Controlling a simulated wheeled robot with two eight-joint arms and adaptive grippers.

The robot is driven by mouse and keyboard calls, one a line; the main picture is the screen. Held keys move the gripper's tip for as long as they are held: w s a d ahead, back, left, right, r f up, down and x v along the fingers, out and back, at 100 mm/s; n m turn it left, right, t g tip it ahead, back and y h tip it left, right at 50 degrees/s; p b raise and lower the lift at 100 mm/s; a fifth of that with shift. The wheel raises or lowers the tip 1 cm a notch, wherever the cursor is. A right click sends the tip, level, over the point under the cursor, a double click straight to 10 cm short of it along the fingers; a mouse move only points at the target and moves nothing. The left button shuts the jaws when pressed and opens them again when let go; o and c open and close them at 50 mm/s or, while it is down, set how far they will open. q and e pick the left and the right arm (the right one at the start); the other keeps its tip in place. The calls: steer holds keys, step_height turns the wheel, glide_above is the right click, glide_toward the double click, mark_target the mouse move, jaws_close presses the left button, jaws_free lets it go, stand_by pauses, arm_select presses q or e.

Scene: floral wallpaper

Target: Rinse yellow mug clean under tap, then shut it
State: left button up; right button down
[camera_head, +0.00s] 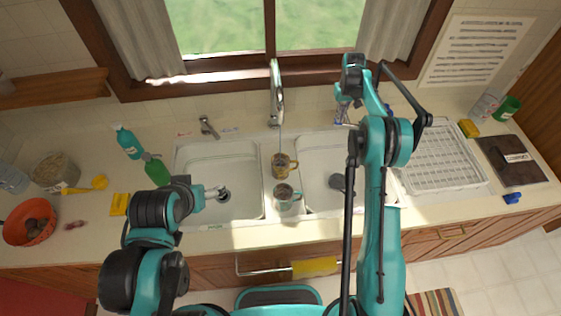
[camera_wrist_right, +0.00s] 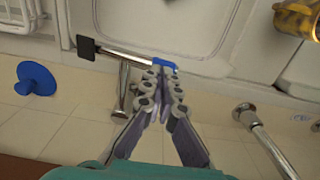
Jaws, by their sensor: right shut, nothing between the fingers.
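The yellow mug (camera_head: 280,167), with brownish patches, stands upright on the divider between the two basins, below the tap spout (camera_head: 277,92). A thin line like running water drops from the spout to it. The mug's edge also shows in the right wrist view (camera_wrist_right: 298,18). My right gripper (camera_wrist_right: 163,85) is shut and empty beside a chrome bar-shaped tap handle (camera_wrist_right: 118,54) with a blue end by the fingertips; contact is unclear. In the head view my right gripper (camera_head: 341,112) is behind the basins. My left gripper (camera_head: 214,191) hangs over the left basin; its jaws are unclear.
A teal mug (camera_head: 286,195) stands just in front of the yellow one. Another tap handle (camera_head: 208,127) is behind the left basin (camera_head: 240,153). Green bottles (camera_head: 157,170) stand left, a white dish rack (camera_head: 440,150) right.

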steer(key=shift+f+b, duration=0.55)
steer(key=shift+f, duration=0.3)
step_height(320, 180, up, 3)
steer(key=shift+d+r+p, duration=0.1)
steer(key=shift+r+p, duration=0.05)
steer(key=shift+p, duration=0.45)
steer(key=d, duration=1.1)
steer(key=shift+w+d, duration=0.15)
steer(key=shift+w, duration=0.25)
steer(key=shift+d, duration=0.1)
steer(key=shift+f, duration=0.25)
steer(key=shift+f+b, duration=0.95)
steer(key=shift+f, duration=0.5)
